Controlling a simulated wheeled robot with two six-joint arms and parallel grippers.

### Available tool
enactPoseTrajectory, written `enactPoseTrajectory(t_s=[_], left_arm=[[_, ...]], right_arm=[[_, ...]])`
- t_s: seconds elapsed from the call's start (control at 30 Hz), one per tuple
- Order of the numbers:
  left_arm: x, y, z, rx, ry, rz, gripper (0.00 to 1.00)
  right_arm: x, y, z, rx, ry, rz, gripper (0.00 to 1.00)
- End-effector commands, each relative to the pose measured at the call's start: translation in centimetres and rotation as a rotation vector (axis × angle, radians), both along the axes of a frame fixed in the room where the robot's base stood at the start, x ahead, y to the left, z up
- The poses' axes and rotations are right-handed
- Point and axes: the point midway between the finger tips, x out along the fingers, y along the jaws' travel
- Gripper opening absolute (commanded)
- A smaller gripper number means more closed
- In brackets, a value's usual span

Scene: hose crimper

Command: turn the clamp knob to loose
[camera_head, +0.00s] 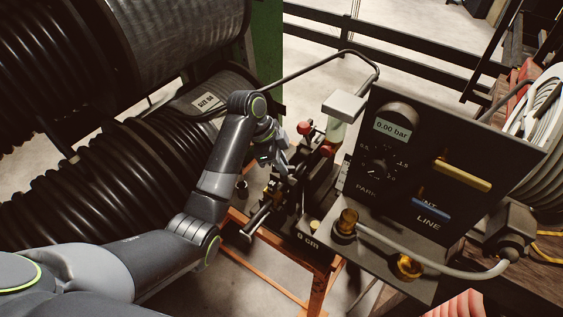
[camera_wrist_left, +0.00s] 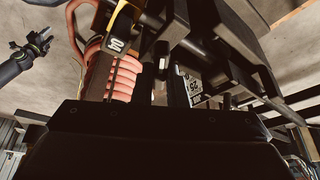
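My left gripper (camera_head: 278,158) reaches down over a bench rig of dark metal, left of the control panel. Its fingers are small and dark there, and I cannot tell how far apart they are. Red round knobs (camera_head: 327,150) stand on the rig just right of the gripper, apart from it. A dark bar handle (camera_head: 258,217) sticks out below the gripper. I cannot tell which of these is the clamp knob; it may be hidden by the gripper. In the left wrist view the black gripper body (camera_wrist_left: 150,140) fills the bottom. A small arm end, seemingly my right gripper (camera_wrist_left: 42,38), shows at far left.
A dark control panel (camera_head: 440,140) with a gauge reading 0.00 bar (camera_head: 392,130), a dial (camera_head: 380,165), a yellow lever (camera_head: 462,176) and a blue lever (camera_head: 430,208) stands at right. Large black hose coils (camera_head: 110,185) fill the left.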

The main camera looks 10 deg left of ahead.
Motion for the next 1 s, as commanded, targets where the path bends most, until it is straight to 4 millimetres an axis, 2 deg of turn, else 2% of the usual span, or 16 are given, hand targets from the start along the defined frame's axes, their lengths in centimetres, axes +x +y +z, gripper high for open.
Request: enactPoseTrajectory(t_s=[0.27, 0.47, 0.67, 1.0], left_arm=[[0.0, 0.0, 0.1, 0.0, 0.001, 0.006, 0.0], [-0.1, 0.0, 0.3, 0.0, 0.003, 0.058, 0.0], [-0.2, -0.1, 0.6, -0.002, 0.004, 0.185, 0.0], [-0.4, -0.2, 0.8, -0.002, 0.004, 0.499, 0.0]], right_arm=[[0.0, 0.0, 0.2, 0.0, 0.0, 0.0, 0.36], [0.0, 0.0, 1.4, 0.0, -0.001, 0.0, 0.36], [0.0, 0.0, 3.9, 0.0, -0.001, 0.0, 0.36], [0.1, -0.1, 9.2, -0.002, -0.001, 0.001, 0.36]])
